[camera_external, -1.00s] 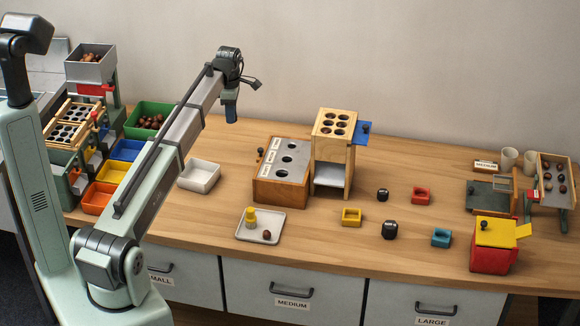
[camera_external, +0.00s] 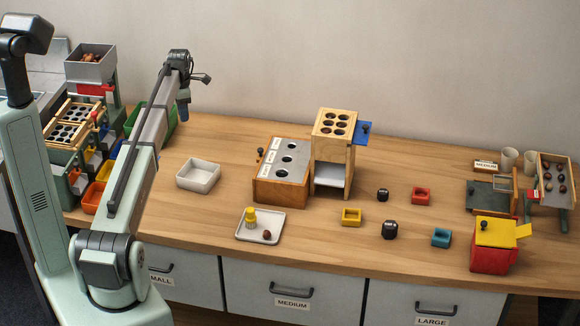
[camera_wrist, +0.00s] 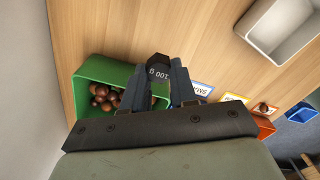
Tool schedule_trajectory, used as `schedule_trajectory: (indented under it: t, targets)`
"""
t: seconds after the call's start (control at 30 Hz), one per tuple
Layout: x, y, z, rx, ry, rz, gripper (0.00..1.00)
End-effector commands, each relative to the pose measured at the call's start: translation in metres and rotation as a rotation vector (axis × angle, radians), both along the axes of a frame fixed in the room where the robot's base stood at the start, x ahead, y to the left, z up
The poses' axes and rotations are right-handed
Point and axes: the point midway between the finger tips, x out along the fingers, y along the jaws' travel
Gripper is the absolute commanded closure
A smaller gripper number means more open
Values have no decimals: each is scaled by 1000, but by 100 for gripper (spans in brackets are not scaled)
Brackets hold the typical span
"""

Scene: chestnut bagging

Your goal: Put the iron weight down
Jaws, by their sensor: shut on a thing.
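My gripper (camera_external: 183,113) is above the left part of the table, near the green bin (camera_external: 171,122). In the wrist view my gripper (camera_wrist: 172,88) is shut on a small black iron weight (camera_wrist: 158,66), whose face reads "100 g". The weight is held between the fingertips, with bare table beyond it and the green bin (camera_wrist: 92,68) of chestnuts to its left. In the external view the held weight is too small to make out. Two other black weights stand on the table at right, one further back (camera_external: 383,194) and one nearer (camera_external: 390,230).
A white tray (camera_external: 198,175) lies right of my gripper, with clear wood between it and the green bin. A plate (camera_external: 251,237) holds a yellow piece and a chestnut. The wooden block with holes (camera_external: 283,187) and the wooden tower (camera_external: 322,168) stand mid-table.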

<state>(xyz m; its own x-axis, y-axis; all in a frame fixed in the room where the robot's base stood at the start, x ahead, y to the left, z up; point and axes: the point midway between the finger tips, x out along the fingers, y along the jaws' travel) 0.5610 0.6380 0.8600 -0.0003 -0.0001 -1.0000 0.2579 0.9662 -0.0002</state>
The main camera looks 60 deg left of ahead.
Motion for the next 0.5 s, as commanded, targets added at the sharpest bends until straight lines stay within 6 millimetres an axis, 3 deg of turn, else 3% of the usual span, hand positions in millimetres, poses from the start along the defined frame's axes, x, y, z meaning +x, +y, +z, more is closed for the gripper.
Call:
schedule_trajectory:
  t: [0.17,0.5]
  targets:
    - [0,0,-15,0,0,-1,100]
    - [0,0,-64,0,0,-1,100]
